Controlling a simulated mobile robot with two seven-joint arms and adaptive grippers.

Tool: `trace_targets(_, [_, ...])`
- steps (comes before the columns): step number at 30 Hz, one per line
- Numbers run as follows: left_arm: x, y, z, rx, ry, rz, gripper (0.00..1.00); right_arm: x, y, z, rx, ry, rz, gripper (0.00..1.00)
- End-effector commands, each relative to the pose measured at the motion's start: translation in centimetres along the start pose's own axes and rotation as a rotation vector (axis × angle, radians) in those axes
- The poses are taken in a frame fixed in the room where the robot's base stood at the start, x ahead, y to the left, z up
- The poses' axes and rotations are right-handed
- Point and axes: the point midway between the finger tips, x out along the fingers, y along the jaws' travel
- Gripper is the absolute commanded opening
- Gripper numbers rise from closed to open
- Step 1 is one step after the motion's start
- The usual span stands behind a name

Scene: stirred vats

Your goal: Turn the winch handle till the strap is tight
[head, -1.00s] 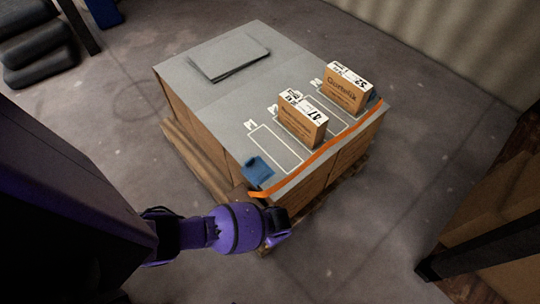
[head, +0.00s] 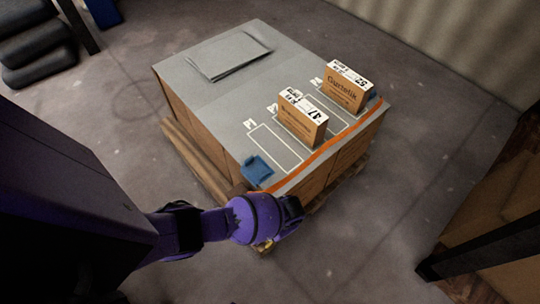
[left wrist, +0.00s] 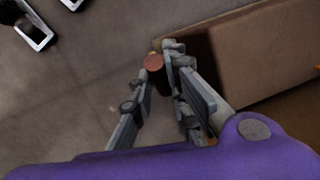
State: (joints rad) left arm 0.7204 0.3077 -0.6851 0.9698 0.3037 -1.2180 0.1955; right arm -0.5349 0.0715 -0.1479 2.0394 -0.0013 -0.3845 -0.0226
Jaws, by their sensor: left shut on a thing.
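An orange strap (head: 330,147) runs along the front right top edge of the load of cartons (head: 200,130) on a pallet. Its lower left end goes behind my left gripper (head: 288,216), which is at the near corner of the load. In the left wrist view my left gripper (left wrist: 159,74) is shut on the winch handle (left wrist: 154,62), whose round reddish-brown end shows between the fingers. The winch body is hidden in the head view by my gripper and wrist. My right gripper is not in view.
Two small cartons (head: 303,122) (head: 346,88) stand on the grey top sheet, in marked outlines. A blue piece (head: 257,170) sits at the near corner. A grey flat pad (head: 228,55) lies at the back.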

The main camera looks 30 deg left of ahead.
Motion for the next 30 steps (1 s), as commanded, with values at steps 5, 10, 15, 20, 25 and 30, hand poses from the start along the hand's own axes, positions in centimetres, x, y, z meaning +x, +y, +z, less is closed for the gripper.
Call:
trace_targets(5, [0.2,0.2,-0.5,0.022,-0.135,0.018,0.00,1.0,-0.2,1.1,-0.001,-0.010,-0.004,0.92])
trace_targets(10, [0.3,0.2,-0.6,0.040,-0.251,0.031,0.00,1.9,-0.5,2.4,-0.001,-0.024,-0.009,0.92])
trace_targets(15, [0.3,0.1,-0.8,0.055,-0.337,0.041,0.00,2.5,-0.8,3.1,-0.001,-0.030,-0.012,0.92])
trace_targets(20, [0.2,0.0,-0.8,0.062,-0.388,0.046,0.00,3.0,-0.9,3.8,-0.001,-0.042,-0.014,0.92])
trace_targets(25, [0.1,0.0,-0.8,0.066,-0.410,0.048,0.00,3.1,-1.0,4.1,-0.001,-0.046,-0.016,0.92])
trace_targets(30, [0.0,-0.1,-0.8,0.067,-0.413,0.049,0.00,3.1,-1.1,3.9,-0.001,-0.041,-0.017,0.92])
